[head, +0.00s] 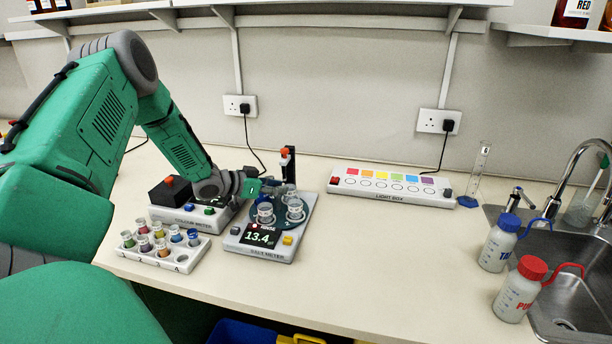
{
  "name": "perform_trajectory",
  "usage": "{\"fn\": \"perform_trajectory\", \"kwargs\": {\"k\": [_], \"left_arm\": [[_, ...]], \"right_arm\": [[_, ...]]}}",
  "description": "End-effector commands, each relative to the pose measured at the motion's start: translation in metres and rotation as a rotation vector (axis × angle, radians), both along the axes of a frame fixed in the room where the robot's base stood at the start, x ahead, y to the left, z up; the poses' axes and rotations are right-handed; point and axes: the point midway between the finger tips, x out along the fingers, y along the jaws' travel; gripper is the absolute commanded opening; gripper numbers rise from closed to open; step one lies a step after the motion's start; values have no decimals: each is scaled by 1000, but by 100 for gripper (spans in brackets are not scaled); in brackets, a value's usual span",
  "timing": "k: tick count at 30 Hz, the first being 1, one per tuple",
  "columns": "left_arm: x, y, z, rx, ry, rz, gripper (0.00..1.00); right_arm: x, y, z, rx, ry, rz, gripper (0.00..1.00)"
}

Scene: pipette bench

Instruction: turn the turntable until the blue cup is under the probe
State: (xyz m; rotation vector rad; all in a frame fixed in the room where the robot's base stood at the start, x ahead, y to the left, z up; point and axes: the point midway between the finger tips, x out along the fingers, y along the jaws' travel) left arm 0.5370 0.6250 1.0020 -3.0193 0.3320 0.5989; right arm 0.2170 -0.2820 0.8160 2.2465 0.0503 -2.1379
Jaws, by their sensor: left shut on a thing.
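The turntable (281,219) is a dark blue disc on the white meter (266,250), whose display reads 13.4. Small clear cups stand on it, one at the front left (265,214) and one at the right (295,211). Another is partly hidden at the back. I cannot tell which cup is the blue one. The probe post (291,165), dark with an orange-red top, rises behind the disc. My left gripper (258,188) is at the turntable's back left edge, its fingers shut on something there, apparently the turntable. The contact is too small to see clearly. My right gripper is out of view.
A colour meter (182,217) stands left, under my left forearm. A rack of coloured vials (186,257) is in front of it. A light box (390,197) lies behind right. Wash bottles (499,243) and a sink (570,265) are far right. The bench's middle right is clear.

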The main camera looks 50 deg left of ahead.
Motion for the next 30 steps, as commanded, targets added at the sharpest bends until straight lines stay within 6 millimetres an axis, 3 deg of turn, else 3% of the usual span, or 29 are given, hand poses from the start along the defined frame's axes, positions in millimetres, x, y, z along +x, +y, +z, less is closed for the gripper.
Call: {"fn": "perform_trajectory", "kwargs": {"k": [3, 12, 13, 14, 15, 25, 30], "left_arm": [[-9, 9, 1, 2, 1, 4, 0], [-11, 9, -1, 0, 3, 4, 0], [-11, 9, -1, 0, 3, 4, 31], [-11, 9, -1, 0, 3, 3, 42], [-11, 9, -1, 0, 3, 3, 46], [-11, 6, 1, 2, 3, 0, 46], [-28, 9, 10, 1, 2, 0, 46]], "right_arm": [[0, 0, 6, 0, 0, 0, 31], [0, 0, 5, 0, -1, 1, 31], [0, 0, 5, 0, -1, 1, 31], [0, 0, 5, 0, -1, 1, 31], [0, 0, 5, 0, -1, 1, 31], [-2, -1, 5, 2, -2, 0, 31], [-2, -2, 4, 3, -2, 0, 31]]}}
